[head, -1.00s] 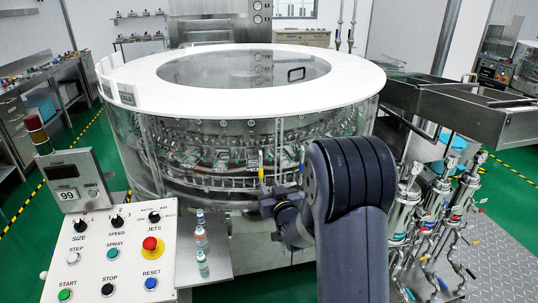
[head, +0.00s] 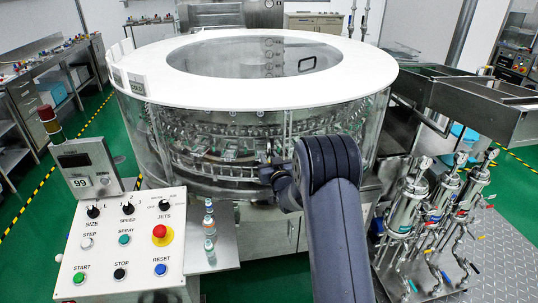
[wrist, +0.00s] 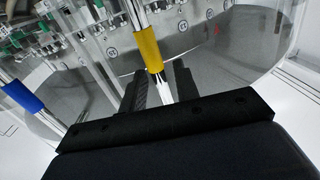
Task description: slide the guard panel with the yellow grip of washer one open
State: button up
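Washer one is the large round machine with a white top ring (head: 150,60) and clear curved guard walls. In the wrist view, the yellow grip (wrist: 148,50) sits on a slim upright bar of a clear guard panel. My gripper (wrist: 160,80) is just at the bar below the yellow grip, one dark finger on each side. The fingers are parted, with the bar between them; contact is not clear. In the head view, my gripper (head: 269,172) is at the front of the guard wall, partly behind my arm, and the yellow grip is not clearly seen.
A blue grip (wrist: 22,96) on another bar is at the left in the wrist view. A control panel (head: 110,222) and small vials (head: 209,228) on a steel shelf are front left. Steel cylinders (head: 408,212) and troughs (head: 480,110) stand on the right.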

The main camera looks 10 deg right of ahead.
jog(key=shift+w, duration=0.3)
grip_shut()
dwell(0.5)
